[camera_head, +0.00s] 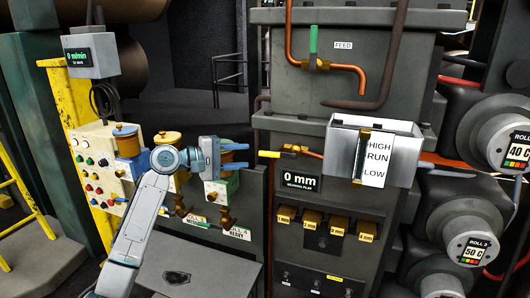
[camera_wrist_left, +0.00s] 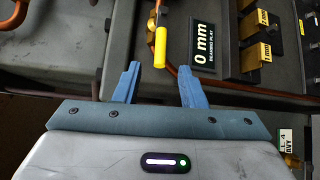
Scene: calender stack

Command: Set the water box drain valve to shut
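The water box (camera_head: 340,148) is the pale box with a HIGH / RUN / LOW gauge strip (camera_head: 375,160) on its front. Left of it, a brass valve (camera_head: 293,149) on a copper pipe has a yellow lever (camera_head: 269,154), which I take for the drain valve. The lever lies about level, pointing left, roughly in line with the pipe. It also shows in the left wrist view (camera_wrist_left: 160,48). My left gripper (camera_head: 245,156) is open and empty, left of the lever. In the left wrist view its blue fingers (camera_wrist_left: 160,85) stand apart, the lever beyond and between them. My right gripper is not in view.
A green-handled feed valve (camera_head: 313,40) is above. A "0 mm" display (camera_head: 300,183) and brass blocks (camera_head: 338,225) are below the lever. Dosing units (camera_head: 221,190) stand behind and below my left gripper. Heated rolls (camera_head: 503,140) are at the right.

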